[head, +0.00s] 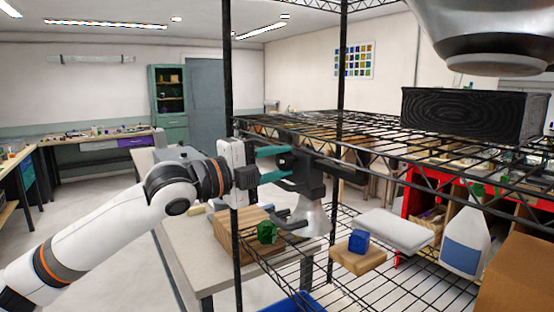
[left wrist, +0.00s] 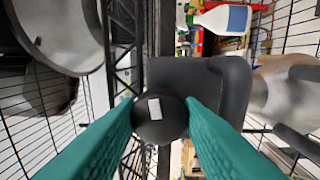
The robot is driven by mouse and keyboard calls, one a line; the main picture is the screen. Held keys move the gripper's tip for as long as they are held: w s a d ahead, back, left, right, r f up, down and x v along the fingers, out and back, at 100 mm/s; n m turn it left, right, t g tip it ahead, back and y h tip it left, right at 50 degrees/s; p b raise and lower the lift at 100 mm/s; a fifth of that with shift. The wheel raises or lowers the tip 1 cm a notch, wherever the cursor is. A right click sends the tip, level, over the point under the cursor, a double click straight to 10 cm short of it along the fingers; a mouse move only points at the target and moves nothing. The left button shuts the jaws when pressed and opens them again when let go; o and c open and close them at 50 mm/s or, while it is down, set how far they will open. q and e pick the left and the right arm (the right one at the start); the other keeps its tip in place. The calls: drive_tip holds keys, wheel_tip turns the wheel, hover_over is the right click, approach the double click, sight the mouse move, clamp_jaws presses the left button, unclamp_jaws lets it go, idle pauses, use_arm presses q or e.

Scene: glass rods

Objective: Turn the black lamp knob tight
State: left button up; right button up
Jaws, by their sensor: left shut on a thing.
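The black lamp knob (left wrist: 161,118) is round with a small pale rectangular mark on its face. In the left wrist view it sits between the two teal fingers of my left gripper (left wrist: 161,108), which are shut on it from both sides. A black clamp body (left wrist: 200,80) lies directly behind the knob. In the head view my left gripper (head: 290,163) reaches the clamp at the black rack post, and the knob is mostly hidden by the fingers. The lamp's grey metal shade (head: 311,217) hangs below the clamp. My right gripper is not in view.
A black wire rack (head: 290,130) surrounds the work spot, its post close to my gripper. A black box (head: 460,113) lies on the upper shelf. Below are a blue cube (head: 358,241) on a wooden block (head: 345,262), a white pad (head: 395,228) and a blue-labelled white bottle (head: 466,238).

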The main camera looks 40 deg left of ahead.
use_arm(q)
drive_tip(key=shift+m+p, duration=0.3)
drive_tip(key=shift+m, duration=0.6)
drive_tip(key=o, duration=0.8)
drive_tip(key=shift+o, duration=0.8)
drive_tip(key=shift+s, duration=0.15)
drive_tip(key=shift+f, duration=0.1)
